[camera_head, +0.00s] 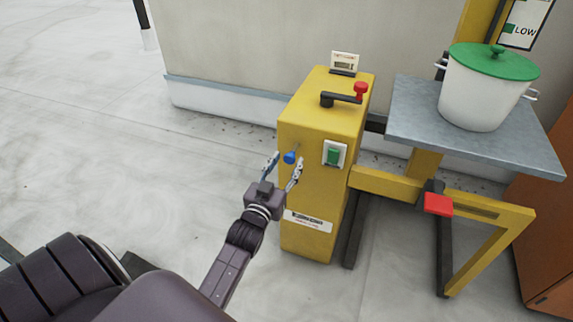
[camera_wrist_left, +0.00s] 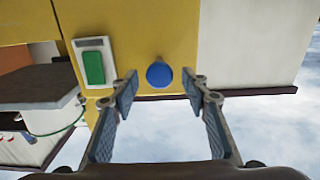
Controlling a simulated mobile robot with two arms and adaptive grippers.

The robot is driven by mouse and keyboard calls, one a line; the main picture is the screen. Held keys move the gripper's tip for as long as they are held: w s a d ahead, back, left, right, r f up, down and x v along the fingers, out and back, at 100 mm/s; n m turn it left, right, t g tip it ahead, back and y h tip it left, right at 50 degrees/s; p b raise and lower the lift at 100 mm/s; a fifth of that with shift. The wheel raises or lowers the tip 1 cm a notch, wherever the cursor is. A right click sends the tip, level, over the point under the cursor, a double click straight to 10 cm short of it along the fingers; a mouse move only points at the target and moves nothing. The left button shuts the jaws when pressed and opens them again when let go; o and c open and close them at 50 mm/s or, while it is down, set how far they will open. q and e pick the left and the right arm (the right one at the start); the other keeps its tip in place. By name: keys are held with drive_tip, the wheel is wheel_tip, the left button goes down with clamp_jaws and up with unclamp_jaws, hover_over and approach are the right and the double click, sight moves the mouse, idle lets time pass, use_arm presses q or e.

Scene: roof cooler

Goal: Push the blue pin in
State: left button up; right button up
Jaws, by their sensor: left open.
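The blue pin (camera_head: 290,157) has a round blue head and sits on the front face of the yellow cabinet (camera_head: 312,190), near its left edge. It also shows in the left wrist view (camera_wrist_left: 159,74), just beyond the fingertips and between them in the picture. My left gripper (camera_head: 284,165) is open and empty in front of the pin, one finger on each side of it in the picture; it also shows in the left wrist view (camera_wrist_left: 159,88). I cannot tell whether a finger touches the pin. My right gripper is not in view.
A green rocker switch (camera_head: 333,155) sits right of the pin. A crank with a red knob (camera_head: 361,90) and a small display (camera_head: 344,64) are on top. A grey platform (camera_head: 415,120) holds a white pot (camera_head: 478,95). A red pedal (camera_head: 438,204) is below. Floor at left is clear.

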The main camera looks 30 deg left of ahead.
sight(289, 160)
use_arm(q)
clamp_jaws()
drive_tip(key=shift+x, duration=1.75)
drive_tip(key=shift+w, duration=0.15)
drive_tip(key=shift+r, duration=0.2)
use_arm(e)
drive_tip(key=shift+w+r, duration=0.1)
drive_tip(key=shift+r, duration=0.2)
use_arm(q)
drive_tip(key=shift+c, duration=1.4)
unclamp_jaws()
drive_tip(key=shift+o, duration=1.4)
drive_tip(key=shift+w+f, duration=0.15)
drive_tip(key=shift+w, duration=0.05)
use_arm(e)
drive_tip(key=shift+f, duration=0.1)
